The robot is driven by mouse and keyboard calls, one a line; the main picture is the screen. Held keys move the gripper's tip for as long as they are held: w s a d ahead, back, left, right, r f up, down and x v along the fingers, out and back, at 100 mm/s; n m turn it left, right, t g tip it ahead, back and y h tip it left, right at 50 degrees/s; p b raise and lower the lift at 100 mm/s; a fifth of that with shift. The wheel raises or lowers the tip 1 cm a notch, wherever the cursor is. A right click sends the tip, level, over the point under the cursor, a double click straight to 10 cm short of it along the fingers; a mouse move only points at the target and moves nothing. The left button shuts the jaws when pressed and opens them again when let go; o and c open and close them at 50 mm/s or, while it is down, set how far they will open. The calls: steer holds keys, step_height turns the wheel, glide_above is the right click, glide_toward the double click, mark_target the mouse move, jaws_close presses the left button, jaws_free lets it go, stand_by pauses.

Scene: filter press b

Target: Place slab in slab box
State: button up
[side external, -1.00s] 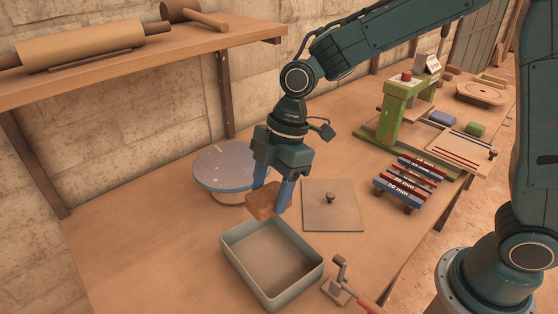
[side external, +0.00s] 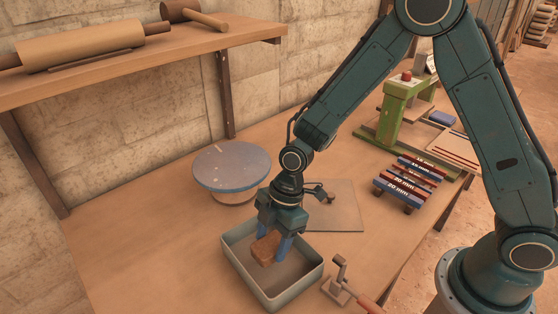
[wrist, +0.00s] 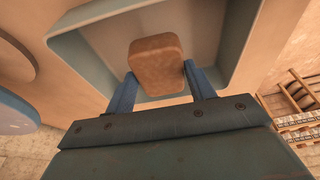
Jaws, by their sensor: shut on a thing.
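The brown slab (side external: 265,249) is a rounded block held between the blue fingers of my gripper (side external: 275,249). The slab box (side external: 295,297) is an open grey-green rectangular tray on the bench. In the side view the slab and fingertips are inside the box's outline, toward its back left. In the wrist view the slab (wrist: 157,64) shows between the fingers of my gripper (wrist: 157,82), with the box wall (wrist: 80,70) around it. I cannot tell whether the slab touches the box floor.
A flat lid with a knob (side external: 345,212) lies behind the box on the right. A round blue turntable (side external: 232,166) stands behind on the left. A crank handle tool (side external: 342,285) is close to the box's right corner. Marked thickness strips (side external: 408,185) lie farther right.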

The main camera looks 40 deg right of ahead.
mark_target(275, 241)
steer(key=shift+f, duration=1.85)
steer(key=shift+f, duration=0.15)
steer(key=o, duration=1.2)
steer(key=shift+c, duration=0.2)
steer(key=v, duration=1)
steer(key=shift+d+r, duration=0.1)
steer(key=shift+r, duration=0.25)
steer(key=shift+v, duration=0.8)
